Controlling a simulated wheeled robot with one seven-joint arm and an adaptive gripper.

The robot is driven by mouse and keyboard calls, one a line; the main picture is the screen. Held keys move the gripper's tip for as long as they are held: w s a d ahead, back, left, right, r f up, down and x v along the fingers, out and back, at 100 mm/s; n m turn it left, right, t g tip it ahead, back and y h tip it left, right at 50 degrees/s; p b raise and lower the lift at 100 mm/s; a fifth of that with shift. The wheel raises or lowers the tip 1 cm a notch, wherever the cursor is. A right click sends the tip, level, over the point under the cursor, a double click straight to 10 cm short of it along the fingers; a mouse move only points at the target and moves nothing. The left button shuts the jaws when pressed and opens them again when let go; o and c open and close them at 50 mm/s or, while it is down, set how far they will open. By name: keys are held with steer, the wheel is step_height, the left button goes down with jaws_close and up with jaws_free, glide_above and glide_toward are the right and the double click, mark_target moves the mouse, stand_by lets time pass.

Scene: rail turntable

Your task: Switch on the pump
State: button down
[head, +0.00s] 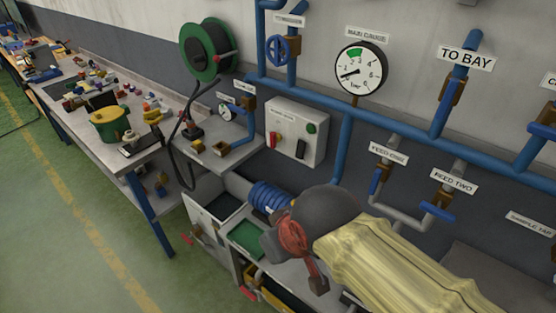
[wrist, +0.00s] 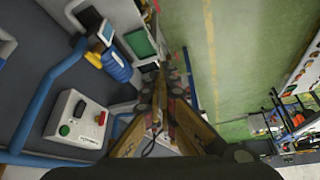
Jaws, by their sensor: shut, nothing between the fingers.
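A light grey control box (head: 284,118) is on the wall in the head view, with a red handle (head: 274,139), a dark knob (head: 301,148) and a green button (head: 311,128). The wrist view shows the box (wrist: 62,107) at left. A blue ribbed body (head: 268,196), possibly the pump, lies below the box. The main gauge (head: 372,57) has its needle near the low end. My gripper (wrist: 166,70) is shut and empty, apart from the box and to its right in the wrist view. My arm hides part of the lower bench in the head view.
Blue pipes (head: 345,135) run along the wall right of the box. A green hose reel (head: 208,50) hangs above left. A cluttered workbench (head: 115,163) stands at left. The green floor (head: 55,210) in front is clear.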

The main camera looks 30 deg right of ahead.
steer(key=w+d+f+n+t+h, duration=0.1)
steer(key=w+d+f+n, duration=0.15)
steer(key=w, duration=0.45)
steer(key=w+d+f+n+t, duration=0.15)
steer(key=w+d, duration=0.25)
steer(key=w, duration=0.4)
steer(key=w+d+f+n+t+h, duration=0.1)
steer(key=w+d+f+t, duration=0.15)
steer(key=w, duration=0.45)
steer(key=w+d+f+n+t+h, duration=0.2)
steer(key=d+f+n, duration=0.1)
steer(key=d, duration=0.4)
steer(key=w+d+f+n+t+h+p, duration=0.1)
steer(key=w+d+f+n+t+h, duration=0.1)
steer(key=d+f, duration=0.3)
steer(key=w+d+n+h, duration=0.1)
steer(key=d, duration=0.2)
steer(key=shift+d+f, duration=0.3)
steer(key=shift+f, duration=0.1)
